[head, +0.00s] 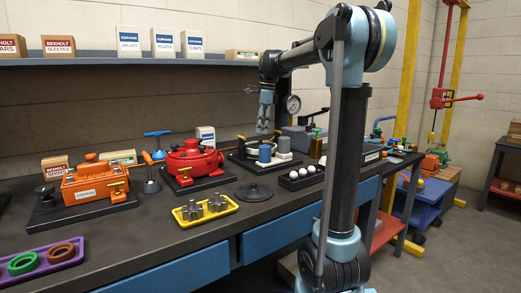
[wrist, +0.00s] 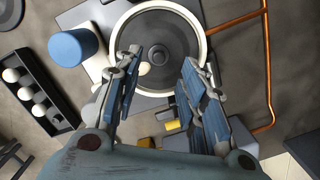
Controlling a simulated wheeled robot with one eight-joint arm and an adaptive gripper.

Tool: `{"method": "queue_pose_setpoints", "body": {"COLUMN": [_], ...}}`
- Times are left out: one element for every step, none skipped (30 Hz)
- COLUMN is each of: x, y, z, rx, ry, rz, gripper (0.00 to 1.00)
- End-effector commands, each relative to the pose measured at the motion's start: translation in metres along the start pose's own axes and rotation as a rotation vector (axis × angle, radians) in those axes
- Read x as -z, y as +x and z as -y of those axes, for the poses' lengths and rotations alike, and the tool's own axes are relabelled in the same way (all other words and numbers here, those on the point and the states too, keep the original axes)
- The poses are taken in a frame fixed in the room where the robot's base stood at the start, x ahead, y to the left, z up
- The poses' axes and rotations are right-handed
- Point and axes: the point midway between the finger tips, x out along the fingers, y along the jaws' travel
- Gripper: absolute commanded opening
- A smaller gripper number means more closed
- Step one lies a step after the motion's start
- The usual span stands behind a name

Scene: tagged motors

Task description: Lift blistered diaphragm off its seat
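The diaphragm appears as a dark grey disc (wrist: 165,30) with a round centre boss, lying inside a cream ring-shaped seat (wrist: 198,25) in the wrist view. A pale spot (wrist: 144,69), perhaps the blister, shows near its lower left edge. In the head view the cream housing (head: 243,149) stands on a dark base plate, partly hidden by a blue cylinder. My gripper (head: 263,126) hangs above this station, pointing down. In the wrist view my gripper (wrist: 161,61) has its fingers wide apart with nothing between them. The fingertips overlap the disc's lower part; their height above it is unclear.
The blue cylinder (wrist: 77,47) stands close left of the housing in the wrist view. A black tray of white balls (wrist: 38,95) lies farther left, and a copper pipe (wrist: 266,60) runs at right. A black lid (head: 253,191) and a yellow tray (head: 205,212) lie in front.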

Motion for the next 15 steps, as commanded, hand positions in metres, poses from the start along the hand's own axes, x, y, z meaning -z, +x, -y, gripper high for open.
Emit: {"method": "queue_pose_setpoints", "body": {"x": [0.000, 0.000, 0.000, 0.000, 0.000, 0.000, 0.000, 0.000, 0.000, 0.000, 0.000, 0.000, 0.000, 0.000, 0.000], "y": [0.004, 0.008, 0.013, 0.018, 0.022, 0.028, 0.032, 0.035, 0.040, 0.043, 0.045, 0.047, 0.048, 0.049, 0.050], "z": [0.000, 0.000, 0.000, 0.000, 0.000, 0.000, 0.000, 0.000, 0.000, 0.000, 0.000, 0.000, 0.000, 0.000, 0.000], "rx": [0.000, 0.000, 0.000, 0.000, 0.000, 0.000, 0.000, 0.000, 0.000, 0.000, 0.000, 0.000, 0.000, 0.000, 0.000], "ry": [0.000, 0.000, 0.000, 0.000, 0.000, 0.000, -0.001, 0.000, 0.000, 0.000, 0.000, 0.000, 0.000, 0.000, 0.000], "rz": [0.000, 0.000, 0.000, 0.000, 0.000, 0.000, 0.000, 0.000, 0.000, 0.000, 0.000, 0.000, 0.000, 0.000, 0.000], "gripper": [0.38, 0.38, 0.38, 0.38, 0.38, 0.38, 0.38, 0.38, 0.38, 0.38, 0.38, 0.38, 0.38, 0.38, 0.38]}}
